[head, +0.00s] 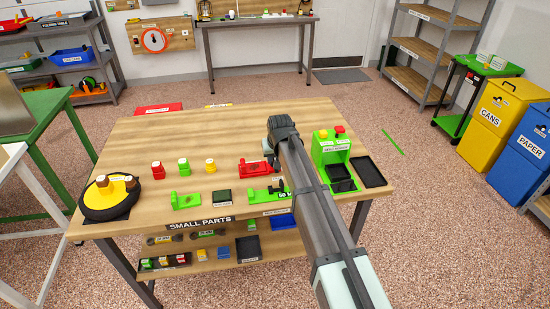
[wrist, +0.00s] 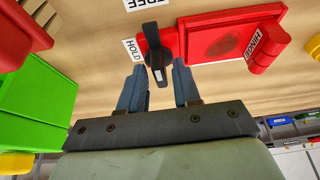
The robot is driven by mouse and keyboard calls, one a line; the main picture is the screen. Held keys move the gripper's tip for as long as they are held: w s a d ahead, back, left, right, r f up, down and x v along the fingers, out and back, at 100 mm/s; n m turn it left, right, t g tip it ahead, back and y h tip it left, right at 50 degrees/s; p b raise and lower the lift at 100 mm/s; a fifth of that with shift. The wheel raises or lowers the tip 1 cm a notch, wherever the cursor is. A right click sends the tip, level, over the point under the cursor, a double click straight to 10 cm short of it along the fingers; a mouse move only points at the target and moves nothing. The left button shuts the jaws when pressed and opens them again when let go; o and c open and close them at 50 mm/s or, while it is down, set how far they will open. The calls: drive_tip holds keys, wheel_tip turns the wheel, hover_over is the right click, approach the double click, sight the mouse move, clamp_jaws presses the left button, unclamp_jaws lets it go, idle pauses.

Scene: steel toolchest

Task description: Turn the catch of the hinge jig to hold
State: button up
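The red hinge jig (wrist: 222,42) shows in the wrist view with a HINGE label at its right end. Its black catch (wrist: 154,50) is a lever at the left end, between a HOLD label (wrist: 132,49) on the left and a partly cut-off FREE label (wrist: 148,3) at the top. The catch's marked end points down in the picture, toward my gripper (wrist: 159,88). My gripper is open, one finger on each side of that end; contact is unclear. In the head view the jig (head: 255,169) is on the table, left of my gripper (head: 272,150).
The wooden table (head: 140,130) also holds green jigs (head: 186,201), coloured parts, and a round black-and-yellow stand (head: 110,197) at left. A green station (head: 332,148) and black tray (head: 369,172) stand right of my arm. The table's back left is clear.

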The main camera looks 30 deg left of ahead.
clamp_jaws()
idle(0.3)
drive_tip(key=m+h, duration=0.1)
drive_tip(key=m, duration=0.2)
drive_tip(key=shift+s+a+m+t, duration=0.1)
drive_tip(key=shift+m+t, duration=0.3)
drive_tip(key=m+h, duration=0.1)
drive_tip(key=m, duration=0.2)
drive_tip(key=shift+a+m+h, duration=0.1)
drive_tip(key=shift+m+h, duration=0.2)
drive_tip(key=shift+m, duration=0.1)
drive_tip(key=m+h, duration=0.2)
drive_tip(key=m, duration=0.3)
drive_tip(key=shift+a+f, duration=0.1)
drive_tip(key=shift+a, duration=0.05)
drive_tip(key=m+h, duration=0.1)
drive_tip(key=m, duration=0.4)
drive_tip(key=shift+g+h, duration=0.4)
drive_tip(key=shift+s+m, duration=0.1)
drive_tip(key=shift+m, duration=0.2)
